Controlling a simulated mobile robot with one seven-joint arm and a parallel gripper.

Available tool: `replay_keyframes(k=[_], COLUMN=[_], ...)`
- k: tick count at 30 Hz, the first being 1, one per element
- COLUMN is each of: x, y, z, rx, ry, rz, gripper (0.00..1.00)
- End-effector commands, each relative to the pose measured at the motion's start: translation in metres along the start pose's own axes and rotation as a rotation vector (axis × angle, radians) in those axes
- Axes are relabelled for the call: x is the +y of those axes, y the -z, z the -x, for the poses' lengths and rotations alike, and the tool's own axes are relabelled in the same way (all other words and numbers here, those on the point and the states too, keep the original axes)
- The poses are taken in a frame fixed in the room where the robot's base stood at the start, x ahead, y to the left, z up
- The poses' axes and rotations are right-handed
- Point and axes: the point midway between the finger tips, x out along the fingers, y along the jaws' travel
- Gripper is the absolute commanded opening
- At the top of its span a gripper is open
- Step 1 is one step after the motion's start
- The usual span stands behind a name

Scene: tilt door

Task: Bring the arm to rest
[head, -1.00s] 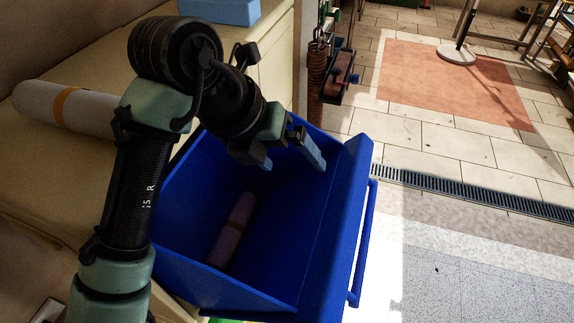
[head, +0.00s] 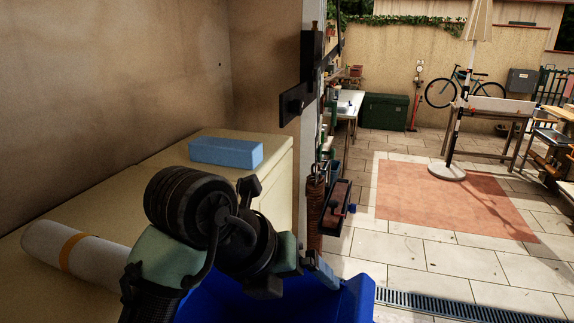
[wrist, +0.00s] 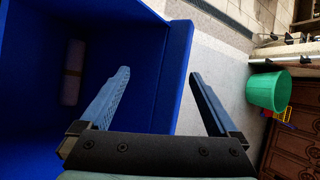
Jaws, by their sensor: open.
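My gripper (wrist: 160,98) is open and empty in the wrist view, its two blue fingers spread apart. In the head view my gripper (head: 296,277) is at the lower middle, over the open blue tilt bin (head: 352,298), and its fingertips are partly cut off from clear sight. The bin (wrist: 178,65) also shows in the wrist view, with its front edge between the fingers. The bin's handle is out of view.
A white roll with an orange band (head: 88,260) and a blue block (head: 226,153) lie on the cream counter (head: 150,165) at left. A green bucket (wrist: 268,91) stands on the floor at right in the wrist view. The tiled floor (head: 430,255) right of the bin is open.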

Motion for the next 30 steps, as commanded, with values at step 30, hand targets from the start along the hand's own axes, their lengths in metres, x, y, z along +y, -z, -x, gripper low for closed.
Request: replay_keyframes(k=[30], x=[-0.14], y=[-0.084], z=[0.285], rx=[-0.545], ry=[1.95], rz=[1.571], gripper=[0.96])
